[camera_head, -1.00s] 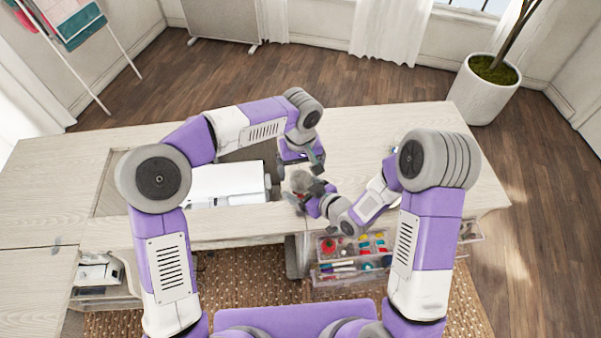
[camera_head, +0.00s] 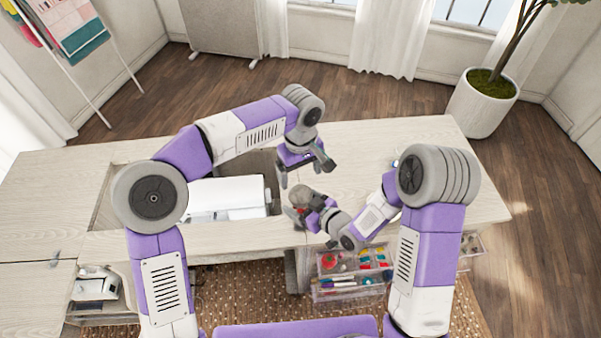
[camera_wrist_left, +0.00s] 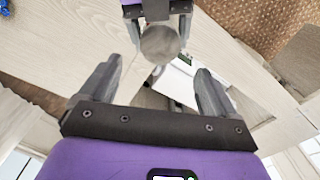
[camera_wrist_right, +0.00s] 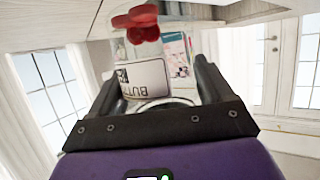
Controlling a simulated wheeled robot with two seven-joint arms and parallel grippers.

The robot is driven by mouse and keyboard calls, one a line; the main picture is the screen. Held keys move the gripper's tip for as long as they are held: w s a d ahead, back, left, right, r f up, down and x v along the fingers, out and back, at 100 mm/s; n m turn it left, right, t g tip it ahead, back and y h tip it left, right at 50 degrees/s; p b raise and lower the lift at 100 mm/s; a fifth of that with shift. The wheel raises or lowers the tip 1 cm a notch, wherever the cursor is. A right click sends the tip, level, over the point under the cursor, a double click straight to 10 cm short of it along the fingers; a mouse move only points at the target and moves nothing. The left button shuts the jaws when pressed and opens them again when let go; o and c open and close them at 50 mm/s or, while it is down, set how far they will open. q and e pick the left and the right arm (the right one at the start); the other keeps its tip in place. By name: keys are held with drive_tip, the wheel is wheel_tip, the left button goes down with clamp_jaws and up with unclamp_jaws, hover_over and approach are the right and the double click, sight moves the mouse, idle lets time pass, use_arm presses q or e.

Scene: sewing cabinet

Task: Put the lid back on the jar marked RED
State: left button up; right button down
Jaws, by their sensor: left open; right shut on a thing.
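My right gripper (camera_head: 301,212) is shut on a clear jar above the front edge of the table. In the right wrist view the jar has a white label (camera_wrist_right: 146,78) reading "BUTT" upside down, with red pieces (camera_wrist_right: 141,22) at its far end. The word RED is not readable. My left gripper (camera_head: 305,170) is open and empty, a little beyond the jar. In the left wrist view a round grey disc (camera_wrist_left: 160,45) shows between the right gripper's fingers, ahead of the open left fingers (camera_wrist_left: 164,72). I cannot tell whether it is the lid or the jar's end.
A white sewing machine (camera_head: 228,195) sits in the table recess to the left. A clear drawer (camera_head: 352,262) of coloured items is open below the table edge. A potted plant (camera_head: 482,100) stands on the floor behind.

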sight(301, 193)
use_arm(q)
drive_tip(key=shift+f, duration=4.05)
drive_tip(key=c, duration=1.1)
drive_tip(key=shift+m, duration=1.7)
drive_tip(key=o, duration=1.1)
drive_tip(key=shift+o, duration=0.2)
